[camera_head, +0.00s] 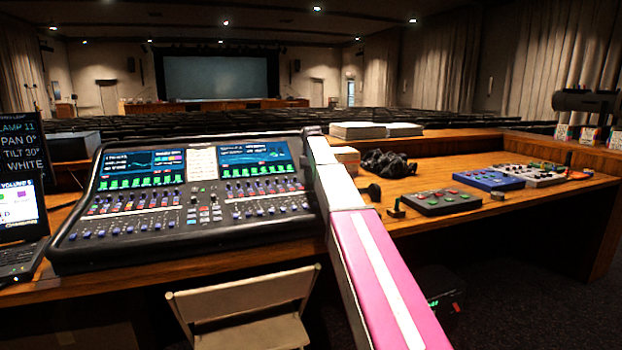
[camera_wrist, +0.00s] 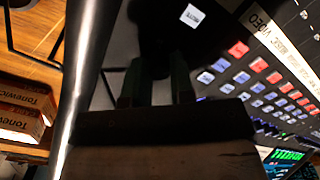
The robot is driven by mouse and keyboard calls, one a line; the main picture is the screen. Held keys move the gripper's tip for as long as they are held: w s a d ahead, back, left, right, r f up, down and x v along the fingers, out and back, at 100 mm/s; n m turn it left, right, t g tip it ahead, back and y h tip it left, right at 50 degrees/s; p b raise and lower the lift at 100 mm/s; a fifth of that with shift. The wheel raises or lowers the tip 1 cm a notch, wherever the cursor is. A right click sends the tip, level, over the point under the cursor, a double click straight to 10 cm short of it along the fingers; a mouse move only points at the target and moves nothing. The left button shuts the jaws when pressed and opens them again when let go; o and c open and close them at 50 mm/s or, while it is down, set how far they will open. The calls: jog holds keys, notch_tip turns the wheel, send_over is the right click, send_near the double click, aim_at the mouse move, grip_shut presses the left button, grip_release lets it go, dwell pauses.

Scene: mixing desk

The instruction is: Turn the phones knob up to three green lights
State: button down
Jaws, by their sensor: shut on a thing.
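The mixing desk (camera_head: 190,190) stands on the wooden counter in the head view, with two lit screens, rows of keys and faders. It also shows on the right in the wrist view (camera_wrist: 245,75), with red and pale blue keys. My gripper (camera_wrist: 157,78) points at a black part of the panel, its two dark fingers close together. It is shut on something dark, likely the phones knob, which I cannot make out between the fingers. A small white label (camera_wrist: 190,16) lies just beyond them, too small to read surely. In the head view my arm hides the gripper. I see no lights beside the knob.
A laptop (camera_head: 20,225) is at the left edge. A chair (camera_head: 245,310) stands before the desk. A grey button box (camera_head: 440,201), a blue box (camera_head: 488,180) and a black heap (camera_head: 388,163) lie on the right. Cartons (camera_wrist: 25,105) sit left in the wrist view.

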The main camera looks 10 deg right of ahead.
jog(key=m, duration=0.4)
jog(key=shift+m, duration=0.3)
jog(key=m, duration=0.4)
jog(key=shift+d+y, duration=0.1)
jog(key=shift+y, duration=0.2)
jog(key=c, duration=1)
grip_release()
jog(key=r, duration=1)
jog(key=shift+s+d+r, duration=0.2)
jog(key=shift+d+r, duration=0.1)
jog(key=shift+r, duration=0.1)
